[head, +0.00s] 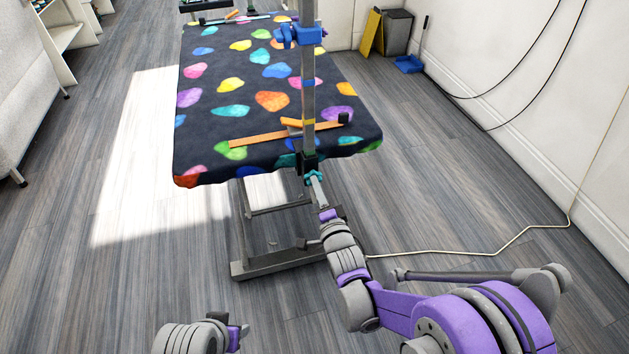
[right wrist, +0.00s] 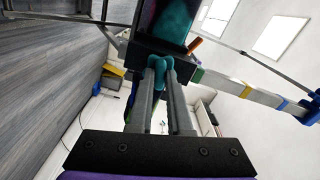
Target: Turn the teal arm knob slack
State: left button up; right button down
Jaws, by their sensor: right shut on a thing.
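The teal arm knob (head: 313,177) sits low on the upright post's clamp at the near edge of the grooming table. My right gripper (head: 316,184) reaches it from the near side. In the right wrist view the lobed teal knob (right wrist: 158,64) lies between the tips of my right gripper's two grey fingers (right wrist: 160,72), which are shut on it. A dark clamp block (right wrist: 150,48) is right behind the knob. At the bottom of the head view part of my left arm shows, and its fingers cannot be made out.
The grooming table (head: 210,120) has a dark top with colourful spots. A cable (head: 470,252) lies on the floor at right.

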jog(key=shift+n, duration=1.4)
jog(key=shift+n, duration=1.1)
jog(key=c, duration=0.8)
grip_release()
jog(key=shift+o, duration=0.2)
jog(key=shift+s, duration=0.1)
jog(key=b+v, duration=0.1)
jog(key=v, duration=0.7)
jog(key=shift+o, duration=0.3)
